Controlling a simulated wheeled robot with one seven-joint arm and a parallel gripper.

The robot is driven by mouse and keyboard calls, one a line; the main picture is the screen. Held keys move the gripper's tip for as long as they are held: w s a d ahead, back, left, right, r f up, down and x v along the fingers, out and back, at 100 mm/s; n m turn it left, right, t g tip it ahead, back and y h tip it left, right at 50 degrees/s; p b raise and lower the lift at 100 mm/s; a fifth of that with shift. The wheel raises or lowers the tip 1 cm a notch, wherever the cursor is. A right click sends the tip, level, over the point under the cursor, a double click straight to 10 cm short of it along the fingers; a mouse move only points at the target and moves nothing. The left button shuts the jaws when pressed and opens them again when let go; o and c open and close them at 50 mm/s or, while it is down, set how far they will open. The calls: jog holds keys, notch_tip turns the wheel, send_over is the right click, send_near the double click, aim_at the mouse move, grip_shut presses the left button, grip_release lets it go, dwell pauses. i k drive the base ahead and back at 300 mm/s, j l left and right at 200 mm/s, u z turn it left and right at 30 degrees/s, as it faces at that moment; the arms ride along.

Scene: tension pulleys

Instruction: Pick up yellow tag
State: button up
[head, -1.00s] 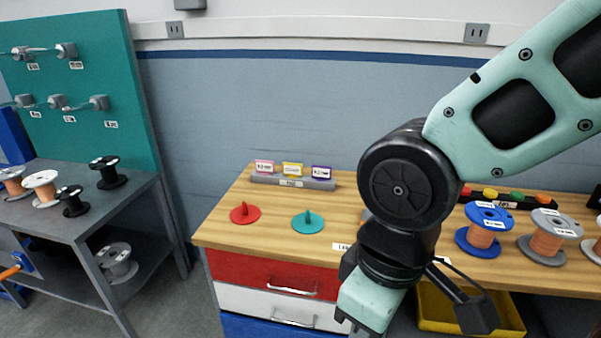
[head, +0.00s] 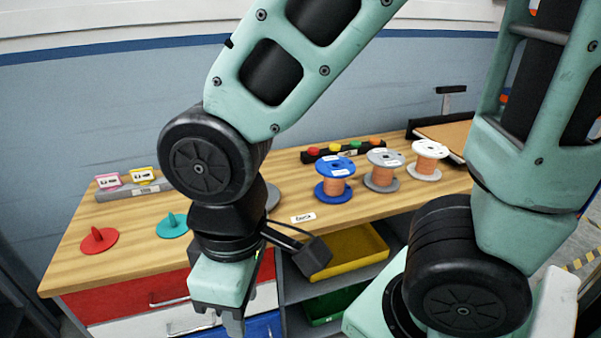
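The yellow tag (head: 142,175) stands upright in a grey holder (head: 122,194) at the back left of the wooden bench top. A pink tag (head: 109,180) stands in the same holder, just left of it. The right end of the holder is hidden behind my arm. My gripper (head: 217,318) points down in front of the bench drawers, well below and to the right of the yellow tag and apart from it. Its fingertips are partly cut off or unclear, so I cannot tell if it is open.
A red disc (head: 99,240) and a teal disc (head: 172,226) with upright tabs lie in front of the holder. Blue (head: 335,188), grey (head: 383,181) and white (head: 427,172) spools stand to the right. A yellow bin (head: 345,255) sits under the bench top.

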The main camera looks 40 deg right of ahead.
aim_at(143, 177)
jog(key=i+j+z, duration=0.3)
jog(key=i+j, duration=0.2)
jog(key=i+j+z, duration=0.1)
jog(key=j, duration=0.3)
jog(key=i+j+z, duration=0.15)
jog(key=i+j, duration=0.2)
jog(key=i+j+z, duration=0.15)
jog(key=j, duration=0.25)
jog(key=i+j+z, duration=0.15)
jog(key=j, duration=0.25)
jog(key=i, duration=0.05)
